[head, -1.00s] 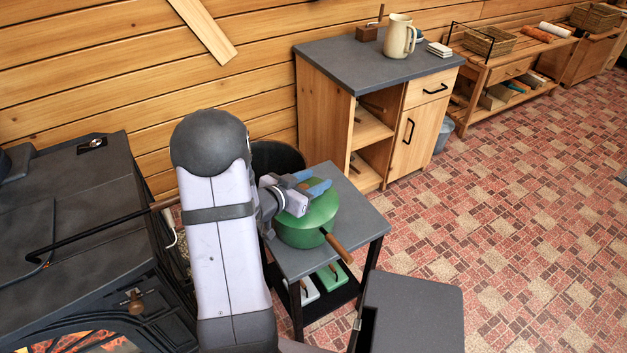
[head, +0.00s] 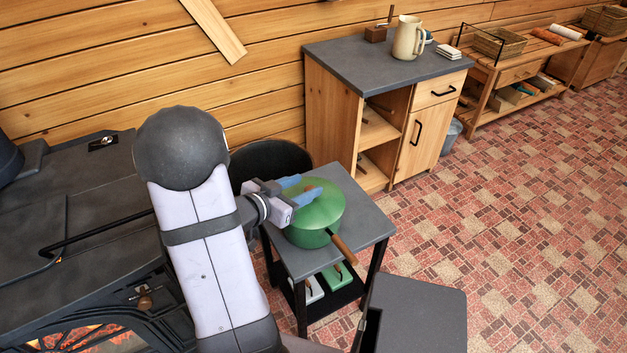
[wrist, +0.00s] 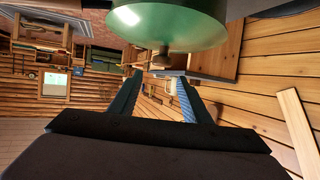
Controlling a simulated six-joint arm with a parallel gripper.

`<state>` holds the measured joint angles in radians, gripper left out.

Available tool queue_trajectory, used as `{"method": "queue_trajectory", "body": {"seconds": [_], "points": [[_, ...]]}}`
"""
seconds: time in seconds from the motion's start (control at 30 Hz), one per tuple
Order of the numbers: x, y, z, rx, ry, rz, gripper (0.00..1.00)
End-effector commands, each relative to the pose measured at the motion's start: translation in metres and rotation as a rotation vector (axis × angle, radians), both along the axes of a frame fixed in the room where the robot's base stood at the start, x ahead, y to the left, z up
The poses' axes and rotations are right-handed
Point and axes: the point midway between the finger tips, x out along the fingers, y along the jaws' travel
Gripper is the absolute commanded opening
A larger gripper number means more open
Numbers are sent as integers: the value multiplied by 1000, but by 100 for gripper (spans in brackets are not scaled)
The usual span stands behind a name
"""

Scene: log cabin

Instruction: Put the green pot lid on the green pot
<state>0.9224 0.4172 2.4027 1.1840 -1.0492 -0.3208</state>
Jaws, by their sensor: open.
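The green pot (head: 306,238) stands on a small grey-topped side table, its wooden handle (head: 341,247) pointing to the front right. The domed green pot lid (head: 325,207) sits on top of the pot and looks level; I cannot tell whether its rim is fully seated. Its small brown knob (head: 309,188) shows between my fingers. My gripper (head: 304,190) is open, reaching over the lid from the left. In the wrist view, the lid (wrist: 165,30) fills the top, with the knob (wrist: 160,59) just beyond my open fingertips (wrist: 160,78). The pot's far side is hidden.
The side table (head: 362,222) has a lower shelf with green and white items (head: 335,276). A black bin (head: 270,160) stands behind it. A dark stove (head: 60,200) is at left. A wooden cabinet (head: 340,130) with a jug (head: 408,38) stands behind. The floor at right is clear.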

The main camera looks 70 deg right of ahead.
Motion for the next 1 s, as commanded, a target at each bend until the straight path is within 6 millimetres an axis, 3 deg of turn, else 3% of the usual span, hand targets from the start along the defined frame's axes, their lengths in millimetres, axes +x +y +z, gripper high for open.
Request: {"method": "queue_trajectory", "body": {"seconds": [0.13, 0.37, 0.87, 1.0], "points": [[9, 19, 9, 0, -1, 4, 44], [14, 33, 15, 0, 0, 1, 44], [14, 34, 15, 0, 0, 0, 44], [28, 33, 21, -5, -20, 36, 44]]}}
